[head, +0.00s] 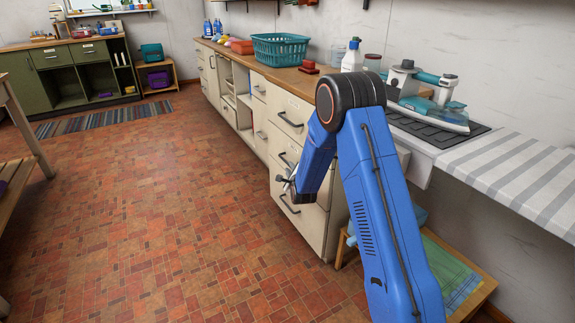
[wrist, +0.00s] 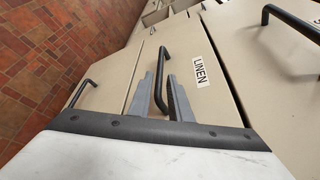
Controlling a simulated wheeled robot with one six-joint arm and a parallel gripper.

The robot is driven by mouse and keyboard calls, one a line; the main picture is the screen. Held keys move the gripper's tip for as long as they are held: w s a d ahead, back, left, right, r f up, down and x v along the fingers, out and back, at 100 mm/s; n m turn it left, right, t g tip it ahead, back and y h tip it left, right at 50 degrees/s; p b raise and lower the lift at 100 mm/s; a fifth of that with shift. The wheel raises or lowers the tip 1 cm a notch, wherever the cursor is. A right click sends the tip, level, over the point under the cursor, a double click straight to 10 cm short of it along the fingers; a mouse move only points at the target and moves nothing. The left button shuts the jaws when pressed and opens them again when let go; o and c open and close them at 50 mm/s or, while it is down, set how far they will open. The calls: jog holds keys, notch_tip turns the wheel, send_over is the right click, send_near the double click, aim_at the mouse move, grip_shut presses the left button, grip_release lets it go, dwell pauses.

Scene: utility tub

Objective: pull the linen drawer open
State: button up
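The linen drawer (wrist: 218,98) has a cream front with a white LINEN label (wrist: 200,71) and a black bar handle (wrist: 163,62). In the wrist view its front looks about level with its neighbours, so it appears closed. My gripper (wrist: 164,78) is at the handle, one grey finger on each side of the bar. A small gap seems to show between the fingers and the bar; firm contact is not visible. In the head view my gripper (head: 287,182) is in front of the drawer stack, and my arm hides part of the fronts.
Other drawers with black handles lie on either side in the wrist view, (wrist: 290,22) one handle at right and another handle (wrist: 80,93) at left. A teal basket (head: 279,48) stands on the wooden counter. The tiled floor (head: 170,210) left of the drawers is clear.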

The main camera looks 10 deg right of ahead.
jog(key=x, duration=0.7)
grip_shut()
